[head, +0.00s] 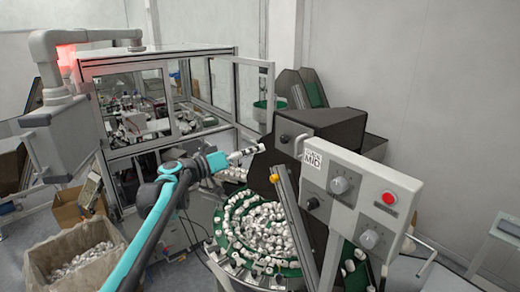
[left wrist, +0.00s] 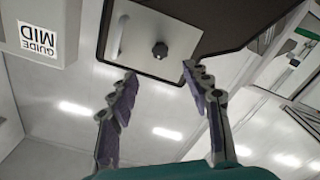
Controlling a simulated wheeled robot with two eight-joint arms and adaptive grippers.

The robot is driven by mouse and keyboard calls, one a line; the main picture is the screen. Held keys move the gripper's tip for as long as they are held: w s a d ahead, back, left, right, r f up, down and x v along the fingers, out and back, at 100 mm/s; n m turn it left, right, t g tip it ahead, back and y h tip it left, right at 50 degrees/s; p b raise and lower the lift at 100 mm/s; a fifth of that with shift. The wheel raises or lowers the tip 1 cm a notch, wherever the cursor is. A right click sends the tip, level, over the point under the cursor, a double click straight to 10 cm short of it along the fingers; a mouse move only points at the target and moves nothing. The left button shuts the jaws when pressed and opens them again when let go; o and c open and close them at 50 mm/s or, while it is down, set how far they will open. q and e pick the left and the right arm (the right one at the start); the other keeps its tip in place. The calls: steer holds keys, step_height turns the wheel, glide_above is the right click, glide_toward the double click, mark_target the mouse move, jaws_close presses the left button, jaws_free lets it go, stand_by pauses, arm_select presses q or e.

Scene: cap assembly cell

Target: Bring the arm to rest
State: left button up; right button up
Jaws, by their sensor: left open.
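My left arm (head: 150,225), in teal, reaches in from the lower left in the head view. Its gripper (head: 252,151) is in the air beside the dark machine housing (head: 325,128), above the round green bowl full of white caps (head: 265,232). The gripper also shows in the left wrist view (left wrist: 159,70), with its two purple-padded fingers apart and nothing between them. Beyond the fingers there is a grey plate with a black knob (left wrist: 160,50). My right gripper is not in view.
A grey control panel (head: 355,195) with knobs, a red button (head: 389,198) and a "GUIDE MID" label stands right of the gripper. A yellow-topped post (head: 275,178) rises nearby. A glass-walled machine frame (head: 165,95) is behind. A cardboard box of white parts (head: 75,255) stands lower left.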

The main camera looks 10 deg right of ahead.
arm_select(q)
steer(key=shift+s+a, duration=0.1)
steer(key=shift+a, duration=0.05)
steer(key=s+a+f+n+y+b, duration=0.2)
steer(key=s+a+f+y+b, duration=0.3)
steer(key=f, duration=1.5)
steer(key=s+a+f+n+y+b, duration=0.2)
steer(key=s+a+f+y+b, duration=0.3)
steer(key=s+a+f+b, duration=1)
steer(key=s+a+f+n+y+b, duration=0.2)
steer(key=s+a+f+y+b, duration=0.4)
steer(key=f, duration=1.9)
steer(key=s+a+b, duration=0.3)
steer(key=s+b, duration=0.4)
steer(key=s, duration=0.4)
steer(key=shift+s+a+f+g, duration=0.25)
steer(key=shift+a+f+g, duration=0.05)
steer(key=shift+a, duration=0.1)
